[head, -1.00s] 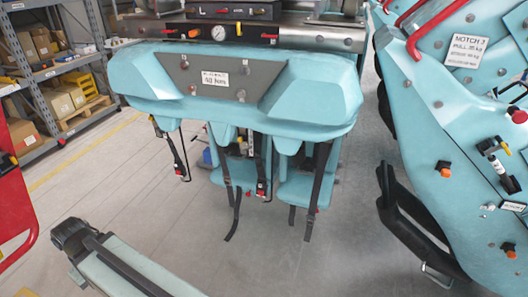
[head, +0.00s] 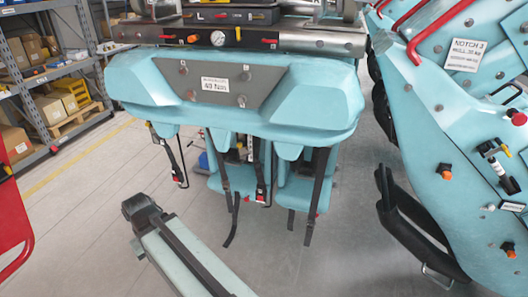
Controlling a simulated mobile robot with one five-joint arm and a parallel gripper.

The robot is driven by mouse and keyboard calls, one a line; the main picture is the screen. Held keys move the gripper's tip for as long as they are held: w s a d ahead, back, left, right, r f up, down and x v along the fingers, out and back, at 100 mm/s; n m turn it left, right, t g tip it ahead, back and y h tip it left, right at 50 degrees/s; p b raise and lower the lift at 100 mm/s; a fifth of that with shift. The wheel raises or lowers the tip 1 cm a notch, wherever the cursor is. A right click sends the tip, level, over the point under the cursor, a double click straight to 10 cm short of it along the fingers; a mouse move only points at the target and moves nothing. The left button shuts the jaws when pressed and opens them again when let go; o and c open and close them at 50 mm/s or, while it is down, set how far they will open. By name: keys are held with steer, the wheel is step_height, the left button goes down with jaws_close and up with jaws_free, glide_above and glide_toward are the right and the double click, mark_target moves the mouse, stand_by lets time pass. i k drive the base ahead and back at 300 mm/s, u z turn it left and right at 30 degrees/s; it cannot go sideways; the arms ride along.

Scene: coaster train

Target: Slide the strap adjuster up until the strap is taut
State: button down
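Several black straps hang below a pale teal coaster car front (head: 230,115) in the middle of the head view. One long strap (head: 226,185) hangs at the centre, and its loose tail (head: 232,232) hangs low and slack. Beside it, a strap end with a red-marked dark buckle (head: 261,190) hangs down. Another strap (head: 318,185) hangs at the right, and a shorter one with a buckle (head: 180,178) at the left. I cannot tell which fitting is the strap adjuster. A pale arm link, seemingly mine, reaches in from the bottom; my gripper is not in view.
A second teal car side (head: 450,170) with a notch label and a black curved bar (head: 415,225) stands at the right. Shelving with boxes (head: 50,90) is at the back left. A red frame (head: 12,210) is at the left edge. Grey floor (head: 80,240) is clear.

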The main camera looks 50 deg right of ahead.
mark_target(240, 146)
steer(key=z, duration=0.2)
steer(key=i, duration=1)
